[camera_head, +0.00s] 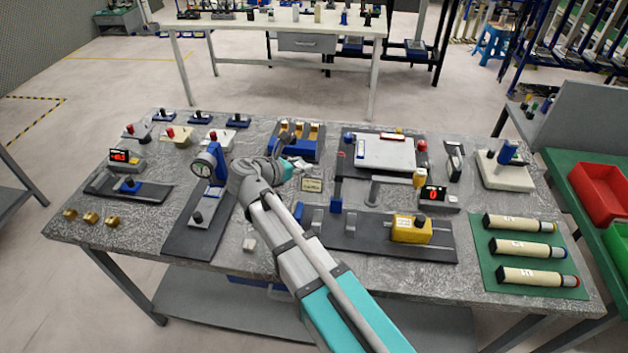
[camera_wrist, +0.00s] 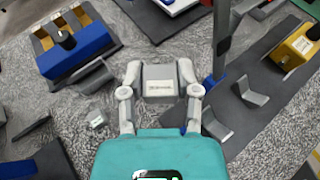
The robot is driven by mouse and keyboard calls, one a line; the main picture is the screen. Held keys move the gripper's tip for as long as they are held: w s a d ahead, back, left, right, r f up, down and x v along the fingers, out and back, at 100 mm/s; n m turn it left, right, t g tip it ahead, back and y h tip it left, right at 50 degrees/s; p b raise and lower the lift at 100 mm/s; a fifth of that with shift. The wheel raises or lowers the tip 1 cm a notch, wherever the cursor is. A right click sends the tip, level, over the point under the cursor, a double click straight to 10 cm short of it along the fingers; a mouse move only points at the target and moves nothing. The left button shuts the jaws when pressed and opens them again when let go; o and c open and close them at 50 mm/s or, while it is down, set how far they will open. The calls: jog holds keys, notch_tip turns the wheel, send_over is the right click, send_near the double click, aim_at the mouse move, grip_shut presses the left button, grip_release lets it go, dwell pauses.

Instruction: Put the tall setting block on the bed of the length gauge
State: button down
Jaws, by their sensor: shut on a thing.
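My gripper (camera_head: 299,166) is above the middle of the table, just in front of the blue slotted rack. In the wrist view my gripper (camera_wrist: 159,77) is shut on a grey block (camera_wrist: 159,84) with a small label on its face; it appears to be the tall setting block. The dark bed (camera_head: 378,242) with a yellow carriage (camera_head: 411,229) and grey upright pieces looks like the length gauge. It lies to the right of my gripper, and its bed also shows in the wrist view (camera_wrist: 272,75). My arm hides part of its left end.
The blue rack (camera_head: 293,151) stands behind my gripper. A dial stand (camera_head: 208,165) is to the left. A thin post (camera_head: 338,170) rises between my gripper and the yellow carriage. A small pale block (camera_head: 249,244) lies near the front edge. A green mat (camera_head: 531,274) holds cylinders at right.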

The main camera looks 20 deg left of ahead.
jog(key=s+a+f+n+t+y+b, duration=0.1)
jog(key=s+a+n+y, duration=0.1)
jog(key=a, duration=0.4)
jog(key=shift+s+a+f+n+y, duration=0.25)
jog(key=shift+s+n+y, duration=0.15)
jog(key=shift+s, duration=0.5)
jog(key=w+a+f+b, duration=0.1)
jog(key=w+a, duration=0.1)
jog(key=w+a+f+b, duration=0.2)
jog(key=w, duration=0.1)
jog(key=w+a+f+b, duration=0.1)
jog(key=w, duration=0.1)
jog(key=shift+w+a+f+b, duration=0.2)
jog(key=shift+w+a+b, duration=0.05)
jog(key=shift+a+b, duration=0.15)
jog(key=w+f+b, duration=0.1)
jog(key=w+a+f+b, duration=0.1)
jog(key=f+b, duration=0.1)
jog(key=w+a+f+b, duration=0.1)
jog(key=shift+a+f+b, duration=0.1)
jog(key=shift+f+b, duration=0.2)
jog(key=shift+f, duration=0.1)
jog(key=shift+w+a+f+b, duration=0.25)
jog(key=shift+w+f+b, duration=0.1)
jog(key=shift+f+b, duration=1.55)
jog(key=shift+b, duration=0.15)
